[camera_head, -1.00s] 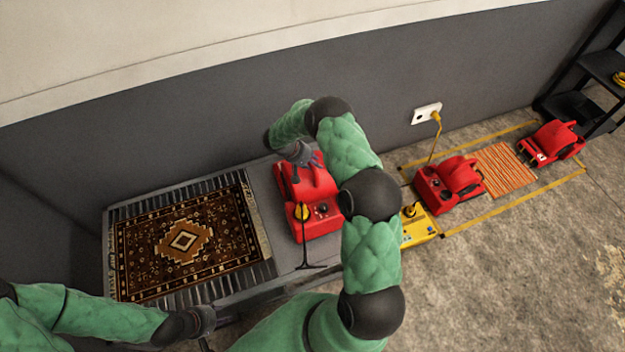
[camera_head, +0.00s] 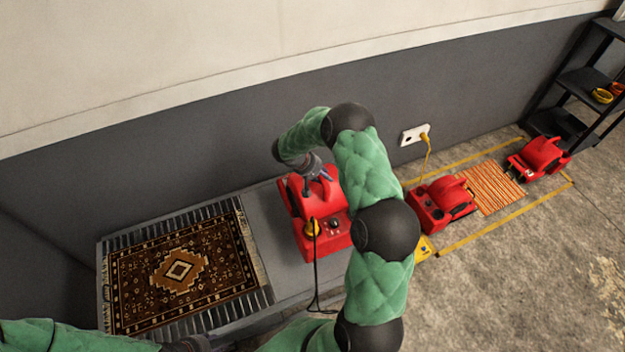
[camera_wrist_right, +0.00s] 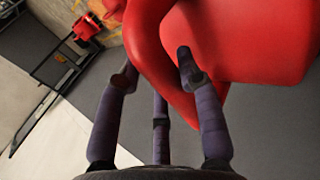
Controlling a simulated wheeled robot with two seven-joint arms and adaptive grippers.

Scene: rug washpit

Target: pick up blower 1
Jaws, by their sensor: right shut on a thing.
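A red blower (camera_head: 322,235) with a yellow knob is at the right end of the grey bench, to the right of the rug. I cannot tell if it touches the bench. My right gripper (camera_head: 314,180) reaches its top from above and is shut on its handle. In the right wrist view the gripper (camera_wrist_right: 157,74) has its dark fingers on both sides of the curved red handle (camera_wrist_right: 150,45), with the blower's body (camera_wrist_right: 265,40) at the right. My left gripper (camera_head: 188,344) is barely in frame at the bottom edge; its fingers are hidden.
Two more red blowers (camera_head: 440,203) (camera_head: 540,157) stand on the floor by an orange mat (camera_head: 492,187) inside yellow lines. A black shelf (camera_head: 580,85) stands far right. A dark cord hangs by the held blower.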

